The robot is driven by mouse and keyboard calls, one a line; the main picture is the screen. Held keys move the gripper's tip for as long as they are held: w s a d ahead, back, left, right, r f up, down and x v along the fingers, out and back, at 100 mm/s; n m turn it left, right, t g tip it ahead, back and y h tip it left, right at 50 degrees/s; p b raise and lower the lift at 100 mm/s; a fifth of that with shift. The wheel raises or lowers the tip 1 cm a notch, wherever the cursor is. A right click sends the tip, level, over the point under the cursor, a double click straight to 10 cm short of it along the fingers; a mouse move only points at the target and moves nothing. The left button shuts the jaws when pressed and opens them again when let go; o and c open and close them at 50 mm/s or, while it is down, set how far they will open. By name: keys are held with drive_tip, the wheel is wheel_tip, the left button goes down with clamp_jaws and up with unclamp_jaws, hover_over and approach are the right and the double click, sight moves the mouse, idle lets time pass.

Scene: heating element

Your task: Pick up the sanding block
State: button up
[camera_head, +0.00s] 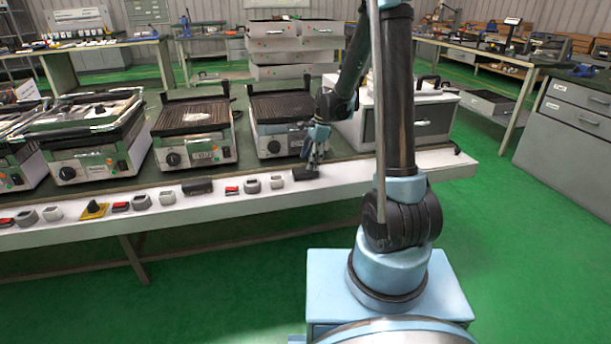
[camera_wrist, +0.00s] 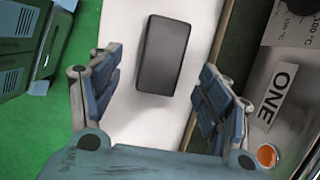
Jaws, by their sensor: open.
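A dark grey rectangular block (camera_head: 305,172), which looks like the sanding block, lies on the white front edge of the bench, just below my gripper (camera_head: 316,150). In the wrist view the block (camera_wrist: 164,55) lies flat on the white strip, between and beyond the spread blue fingers of my gripper (camera_wrist: 161,80). The gripper is open and empty, with space on both sides of the block. A similar dark block (camera_head: 197,187) lies further left on the same edge.
Small grey and red parts (camera_head: 252,186) line the bench edge to the left. Contact grills (camera_head: 193,135) stand behind the strip. A metal box (camera_head: 420,118) stands right of the gripper. Green floor (camera_head: 520,230) is open at the right.

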sight(305, 173)
drive_tip(key=shift+x, duration=2.55)
drive_tip(key=shift+w+a, duration=0.1)
drive_tip(key=shift+w, duration=0.05)
drive_tip(key=c, duration=1.2)
